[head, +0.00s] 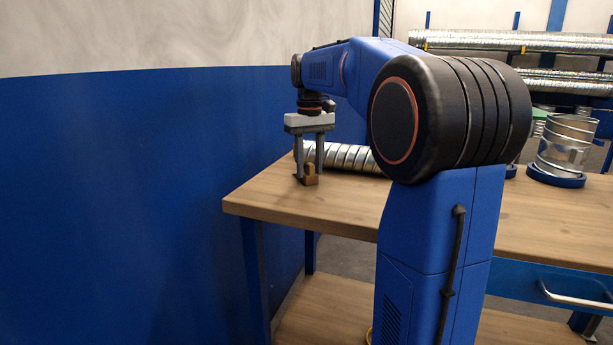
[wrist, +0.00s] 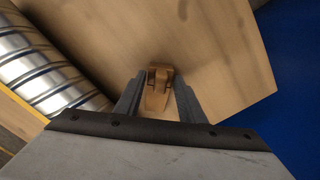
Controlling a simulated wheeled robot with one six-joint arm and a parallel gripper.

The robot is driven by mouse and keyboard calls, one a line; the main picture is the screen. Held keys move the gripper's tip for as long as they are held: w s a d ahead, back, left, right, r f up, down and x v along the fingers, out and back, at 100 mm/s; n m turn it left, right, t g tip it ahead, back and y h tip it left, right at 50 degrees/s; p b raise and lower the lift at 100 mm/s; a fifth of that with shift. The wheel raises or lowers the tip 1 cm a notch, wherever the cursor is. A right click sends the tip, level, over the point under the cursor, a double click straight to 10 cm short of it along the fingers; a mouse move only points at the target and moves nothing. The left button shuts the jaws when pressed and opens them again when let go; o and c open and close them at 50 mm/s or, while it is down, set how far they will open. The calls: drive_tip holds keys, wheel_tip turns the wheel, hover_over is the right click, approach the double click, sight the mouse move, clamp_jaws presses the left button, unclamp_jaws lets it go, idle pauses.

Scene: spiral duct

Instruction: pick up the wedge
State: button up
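The wedge (wrist: 157,90) is a small brown, wood-coloured block on the wooden workbench (head: 262,198). In the head view the wedge (head: 310,171) stands near the bench's left end. My gripper (head: 307,180) points straight down over it, with its fingertips close to the bench top. In the wrist view the fingers of my gripper (wrist: 158,95) are apart, one on each side of the wedge. I cannot tell whether either finger touches it. Part of the wedge is hidden by a finger in the head view.
A shiny spiral duct (head: 345,157) lies on the bench behind my gripper, and close to its left in the wrist view (wrist: 45,70). A short metal duct piece (head: 565,148) stands on the right. The blue wall (head: 130,200) is left of the bench.

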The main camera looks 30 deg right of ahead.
drive_tip(key=shift+f, duration=0.2)
drive_tip(key=c, duration=0.8)
wheel_tip(320, 180, up, 10)
drive_tip(key=shift+f, duration=0.2)
drive_tip(key=shift+m, duration=0.4)
drive_tip(key=m, duration=0.1)
drive_tip(key=f+m, duration=0.1)
drive_tip(key=m, duration=0.1)
drive_tip(key=shift+w+f, duration=0.15)
drive_tip(key=shift+f, duration=0.1)
drive_tip(key=m, duration=0.1)
drive_tip(key=f+m, duration=0.1)
drive_tip(key=m, duration=0.1)
drive_tip(key=f+m, duration=0.1)
drive_tip(key=m, duration=0.1)
drive_tip(key=shift+w+a, duration=0.15)
drive_tip(key=shift+a, duration=0.05)
